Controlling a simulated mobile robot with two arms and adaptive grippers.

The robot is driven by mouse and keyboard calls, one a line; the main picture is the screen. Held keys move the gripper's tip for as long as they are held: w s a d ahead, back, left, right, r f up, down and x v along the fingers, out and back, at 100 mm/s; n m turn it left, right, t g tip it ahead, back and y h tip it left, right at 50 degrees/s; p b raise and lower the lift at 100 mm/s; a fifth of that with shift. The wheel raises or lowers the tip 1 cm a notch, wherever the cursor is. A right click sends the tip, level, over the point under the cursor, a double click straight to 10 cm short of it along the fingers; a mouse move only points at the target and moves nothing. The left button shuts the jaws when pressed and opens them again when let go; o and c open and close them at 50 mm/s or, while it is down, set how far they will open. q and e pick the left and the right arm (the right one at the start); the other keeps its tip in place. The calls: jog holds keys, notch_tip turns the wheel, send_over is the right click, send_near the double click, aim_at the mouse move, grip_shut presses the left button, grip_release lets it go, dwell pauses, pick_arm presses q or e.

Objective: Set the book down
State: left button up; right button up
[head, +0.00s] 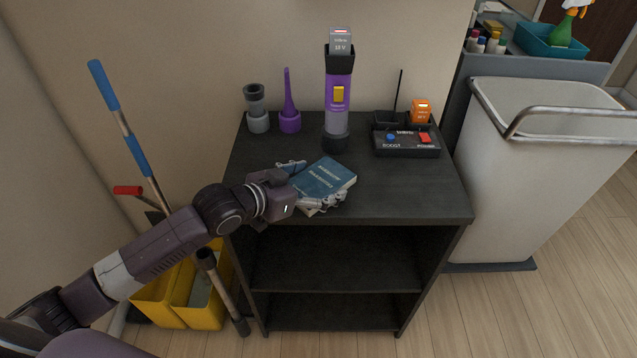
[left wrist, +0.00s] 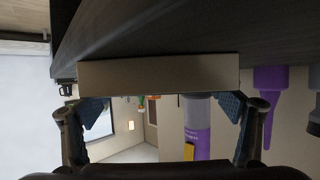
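The blue book (head: 326,177) is flat at the front of the dark cabinet top (head: 405,190). My left gripper (head: 316,182) reaches in from the left, with one finger along each side of the book. In the left wrist view the book's pale page edge (left wrist: 158,75) spans between the two fingers of the gripper (left wrist: 163,108), which press on its sides. The book is level and very close to the dark surface; I cannot tell if it touches. My right gripper is not in view.
Behind the book stand a purple and grey upright vacuum (head: 338,100), a grey nozzle (head: 257,108), a purple nozzle (head: 290,105) and a black charger tray (head: 406,145). A white bin (head: 530,170) is at right, a yellow bucket (head: 180,295) at left. The top's right front is clear.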

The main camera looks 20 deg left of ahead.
pick_arm(q)
jog(key=c, duration=1.1)
jog(key=shift+r, duration=0.1)
